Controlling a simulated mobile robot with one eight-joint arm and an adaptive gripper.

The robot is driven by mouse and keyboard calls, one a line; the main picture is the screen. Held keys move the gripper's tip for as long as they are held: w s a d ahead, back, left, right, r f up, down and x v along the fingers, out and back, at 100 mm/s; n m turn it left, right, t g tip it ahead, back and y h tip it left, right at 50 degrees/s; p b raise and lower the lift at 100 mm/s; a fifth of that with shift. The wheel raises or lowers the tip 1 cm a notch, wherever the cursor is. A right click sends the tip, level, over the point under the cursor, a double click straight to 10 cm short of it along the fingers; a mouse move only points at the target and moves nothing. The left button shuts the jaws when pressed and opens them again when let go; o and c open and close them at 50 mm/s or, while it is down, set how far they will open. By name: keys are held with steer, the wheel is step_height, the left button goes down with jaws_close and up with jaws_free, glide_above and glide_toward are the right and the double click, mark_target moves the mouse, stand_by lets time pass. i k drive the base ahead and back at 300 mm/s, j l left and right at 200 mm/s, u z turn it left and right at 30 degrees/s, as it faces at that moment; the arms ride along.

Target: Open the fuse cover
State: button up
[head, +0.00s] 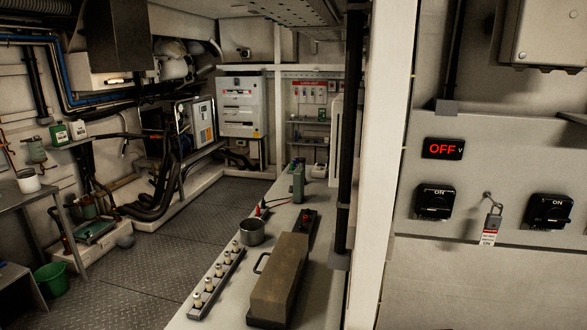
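No part clearly marked as a fuse cover can be made out. On the long pale bench (220,312), a long brown box-shaped block (281,272) sits on a dark base with a dark handle (262,263) at its left side. Left of it lies a dark strip with several white, fuse-like pieces (216,284) standing in a row. I cannot tell whether the brown block is the fuse cover, or whether it is shut. My gripper is not in view.
A metal pot (252,231) and small devices stand farther along the bench. A dark pole (350,130) and white post (391,150) rise at its right. The right panel has a red OFF display (443,148), black switches and a padlock (494,221). Clear floor (180,250) lies left.

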mark_target(263, 278)
steer(key=i+j+z, duration=0.1)
steer(key=j, duration=0.45)
steer(key=i+j+z, duration=0.15)
steer(key=j, duration=0.4)
steer(key=i+j+z, duration=0.1)
steer(key=j, duration=0.45)
steer(key=j+z, duration=0.1)
steer(key=j, duration=0.5)
steer(key=i, duration=0.05)
